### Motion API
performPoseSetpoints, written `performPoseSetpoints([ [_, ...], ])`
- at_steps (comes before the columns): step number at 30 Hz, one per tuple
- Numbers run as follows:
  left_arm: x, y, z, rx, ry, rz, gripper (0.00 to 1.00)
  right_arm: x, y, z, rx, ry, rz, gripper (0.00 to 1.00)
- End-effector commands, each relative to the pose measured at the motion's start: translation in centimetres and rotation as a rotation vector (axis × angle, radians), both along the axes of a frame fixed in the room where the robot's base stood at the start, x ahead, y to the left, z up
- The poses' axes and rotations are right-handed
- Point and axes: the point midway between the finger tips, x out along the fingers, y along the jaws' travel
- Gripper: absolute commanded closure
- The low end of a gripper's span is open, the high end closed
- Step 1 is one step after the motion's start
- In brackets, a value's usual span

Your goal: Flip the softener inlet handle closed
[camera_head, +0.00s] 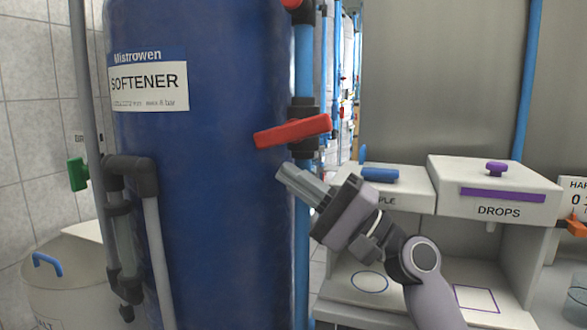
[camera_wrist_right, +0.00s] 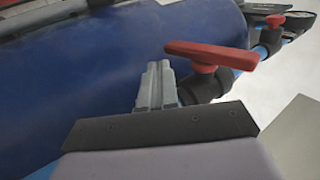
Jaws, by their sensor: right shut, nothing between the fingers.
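A red lever handle (camera_head: 292,131) sits on a dark valve body (camera_head: 305,150) on the blue vertical pipe (camera_head: 303,225), just right of the big blue softener tank (camera_head: 215,200). The handle lies across the pipe, slightly tilted, its long end reaching left in front of the tank. My right gripper (camera_head: 283,174) is shut and empty, a little below the handle. In the right wrist view the handle (camera_wrist_right: 210,54) shows just beyond the closed fingertips (camera_wrist_right: 158,68), apart from them as far as I can tell. My left gripper is not in view.
A second red handle (camera_head: 291,3) is partly cut off at the top. White boxes with a blue lid knob (camera_head: 380,175) and a purple knob (camera_head: 497,168) stand at the right behind my arm. A grey pipe (camera_head: 155,230) and a green handle (camera_head: 78,173) are at the left.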

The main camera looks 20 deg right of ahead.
Motion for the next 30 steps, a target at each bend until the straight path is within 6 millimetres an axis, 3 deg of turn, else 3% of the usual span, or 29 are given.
performPoseSetpoints([
  [3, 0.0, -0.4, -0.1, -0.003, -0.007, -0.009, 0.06, -0.9, -1.4, -1.3, -0.003, 0.001, -0.001, 1.0],
  [9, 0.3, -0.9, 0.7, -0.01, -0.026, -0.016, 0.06, -1.8, -2.6, -2.0, -0.002, 0.001, 0.001, 1.0],
  [30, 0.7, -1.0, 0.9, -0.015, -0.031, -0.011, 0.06, -1.8, -2.7, -1.9, 0.0, 0.0, 0.001, 1.0],
])
